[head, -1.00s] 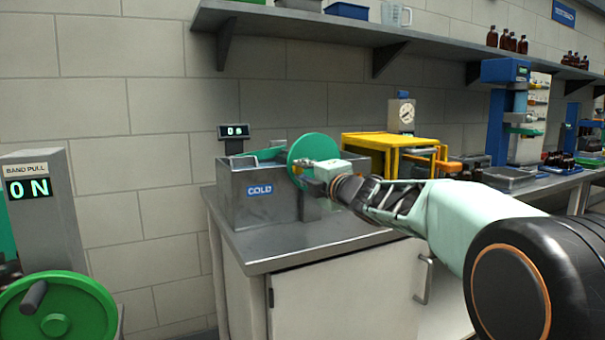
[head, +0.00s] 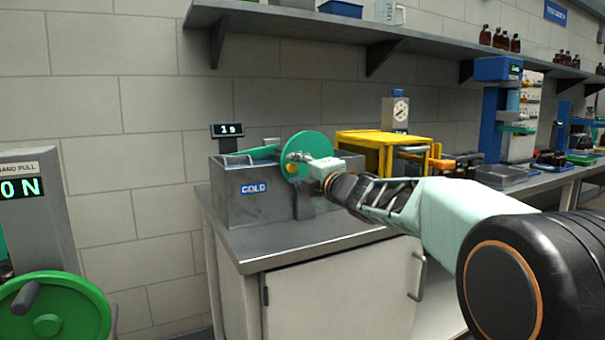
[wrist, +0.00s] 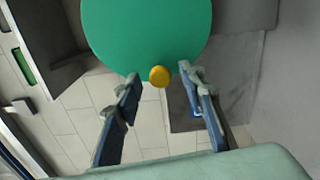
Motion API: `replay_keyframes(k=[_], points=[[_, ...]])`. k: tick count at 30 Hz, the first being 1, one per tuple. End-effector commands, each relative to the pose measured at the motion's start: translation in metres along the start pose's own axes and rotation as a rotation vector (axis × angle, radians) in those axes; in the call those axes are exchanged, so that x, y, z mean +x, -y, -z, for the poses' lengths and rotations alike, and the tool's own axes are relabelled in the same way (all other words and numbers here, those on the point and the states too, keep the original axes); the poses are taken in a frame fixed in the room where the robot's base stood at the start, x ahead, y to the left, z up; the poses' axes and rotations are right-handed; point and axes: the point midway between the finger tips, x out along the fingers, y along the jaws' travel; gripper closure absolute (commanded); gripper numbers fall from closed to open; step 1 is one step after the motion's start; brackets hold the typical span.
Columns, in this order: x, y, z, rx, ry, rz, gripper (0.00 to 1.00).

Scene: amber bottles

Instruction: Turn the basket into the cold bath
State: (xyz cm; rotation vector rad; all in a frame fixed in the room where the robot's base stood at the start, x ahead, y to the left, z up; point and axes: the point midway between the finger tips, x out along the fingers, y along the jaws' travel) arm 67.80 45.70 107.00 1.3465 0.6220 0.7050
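The grey cold bath (head: 226,190), labelled COLD, stands on the counter. A green bar (head: 262,151) shows over its rim; the basket inside is mostly hidden by the bath walls. A green disc (head: 312,143) with a yellow knob (head: 292,169) is at the bath's front right; disc (wrist: 145,30) and knob (wrist: 159,76) also show in the wrist view. My gripper (head: 301,158) is at the disc. In the wrist view my gripper (wrist: 160,75) is open, one finger on each side of the knob, with gaps between. The display (head: 228,130) behind the bath reads 1s.
A shelf (head: 320,27) runs above. A green handwheel (head: 55,308) is at the lower left. The counter front (head: 300,240) is clear.

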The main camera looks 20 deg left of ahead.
Motion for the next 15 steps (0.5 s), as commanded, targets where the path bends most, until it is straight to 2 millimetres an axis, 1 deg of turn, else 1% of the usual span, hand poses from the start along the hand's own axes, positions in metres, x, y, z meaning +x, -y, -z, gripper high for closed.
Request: replay_keyframes(k=[5, 8, 15], points=[[-0.016, -0.001, -0.001, -0.001, 0.001, 0.0, 0.63], [-0.031, -0.001, 0.0, 0.0, 0.001, 0.0, 0.63], [-0.075, -0.001, -0.001, -0.001, 0.002, 0.0, 0.63]])
